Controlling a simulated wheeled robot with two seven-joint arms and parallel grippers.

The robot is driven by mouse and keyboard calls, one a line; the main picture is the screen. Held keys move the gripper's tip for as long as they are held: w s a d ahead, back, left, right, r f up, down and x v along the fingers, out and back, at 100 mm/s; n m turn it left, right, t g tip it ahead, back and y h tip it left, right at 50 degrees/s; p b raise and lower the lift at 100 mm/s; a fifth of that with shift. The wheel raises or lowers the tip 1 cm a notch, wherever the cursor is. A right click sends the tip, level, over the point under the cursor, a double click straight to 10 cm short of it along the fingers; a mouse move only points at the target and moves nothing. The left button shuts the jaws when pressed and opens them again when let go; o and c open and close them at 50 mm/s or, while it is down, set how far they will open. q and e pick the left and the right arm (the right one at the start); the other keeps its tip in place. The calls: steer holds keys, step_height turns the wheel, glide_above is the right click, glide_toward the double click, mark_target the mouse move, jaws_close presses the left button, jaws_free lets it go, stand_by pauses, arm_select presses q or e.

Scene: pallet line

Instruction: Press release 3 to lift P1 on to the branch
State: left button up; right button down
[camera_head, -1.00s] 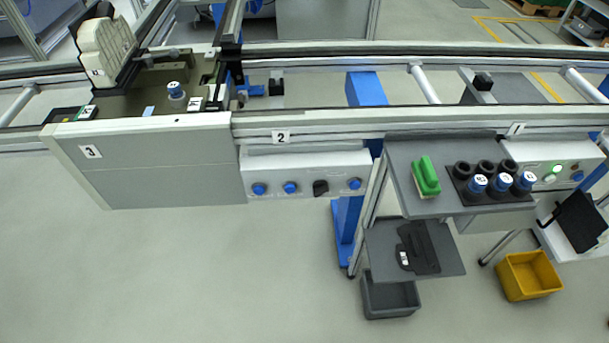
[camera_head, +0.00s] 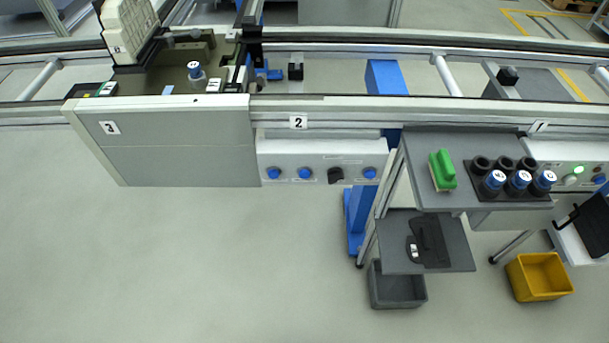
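The grey panel marked 3 (camera_head: 180,145) stands at the left below the conveyor line. On top of it lies a dark plate (camera_head: 140,81) with a tilted white ribbed block (camera_head: 128,30) at the back left. Small black-and-white pieces sit at the left edge (camera_head: 106,89) and right edge (camera_head: 234,80) of the top; I cannot tell which one is release 3. I cannot read a P1 label on any pallet. Neither of my grippers is in view.
A control box (camera_head: 320,158) with blue buttons and a black knob hangs below the rail marked 2 (camera_head: 298,122). A yellow bin (camera_head: 540,276) stands on the floor. The front left floor is clear.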

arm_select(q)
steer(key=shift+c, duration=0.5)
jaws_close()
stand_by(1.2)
